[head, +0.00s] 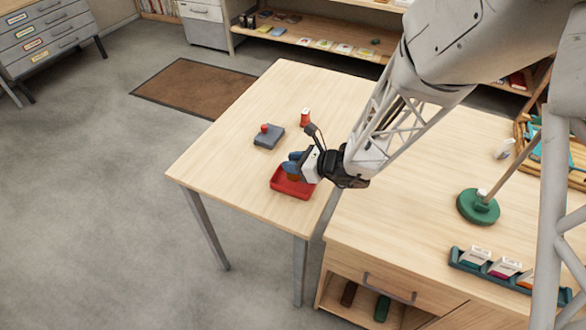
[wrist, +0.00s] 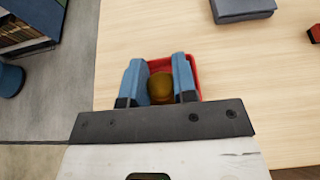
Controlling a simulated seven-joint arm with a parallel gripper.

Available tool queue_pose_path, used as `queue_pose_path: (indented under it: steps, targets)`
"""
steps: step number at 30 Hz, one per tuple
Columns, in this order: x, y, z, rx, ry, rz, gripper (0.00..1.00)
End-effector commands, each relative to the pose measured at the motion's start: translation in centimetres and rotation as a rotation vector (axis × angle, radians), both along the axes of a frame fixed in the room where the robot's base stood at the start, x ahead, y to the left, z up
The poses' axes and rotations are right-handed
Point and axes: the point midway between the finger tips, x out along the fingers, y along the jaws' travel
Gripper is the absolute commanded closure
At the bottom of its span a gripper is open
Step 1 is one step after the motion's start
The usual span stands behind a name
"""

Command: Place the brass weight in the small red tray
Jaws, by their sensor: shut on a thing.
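The brass weight (wrist: 161,88) is between the two blue fingers of my gripper (wrist: 159,82) in the wrist view, and the fingers are shut on it. In the head view my gripper (head: 292,166) is over the small red tray (head: 291,191), with a little of the brass weight (head: 292,178) showing below the fingers. The tray's red rim also shows behind the weight in the wrist view (wrist: 196,69). Whether the weight touches the tray floor cannot be told.
A dark grey block (head: 269,138) with a red knob lies behind the tray on the light wood table (head: 225,150). A red, white-topped object (head: 305,117) stands farther back. On the right desk are a green round base (head: 478,206) and a card rack (head: 505,272). The table's left part is clear.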

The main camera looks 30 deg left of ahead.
Motion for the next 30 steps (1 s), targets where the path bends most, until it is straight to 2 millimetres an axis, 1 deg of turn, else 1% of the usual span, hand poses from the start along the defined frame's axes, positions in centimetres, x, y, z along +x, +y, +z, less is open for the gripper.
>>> queue_pose_path:
  steps: [6,9,25,26,30]
  targets:
    - [0.0,0.0,-2.0,0.000,0.002,-0.001,1.00]
    - [0.0,0.0,-2.5,0.001,0.001,0.000,1.00]
    - [0.0,0.0,-3.1,0.001,0.000,0.000,1.00]
    - [0.0,0.0,-3.1,0.000,0.001,0.000,0.71]
    - [0.0,0.0,-3.1,0.000,0.001,0.000,0.49]
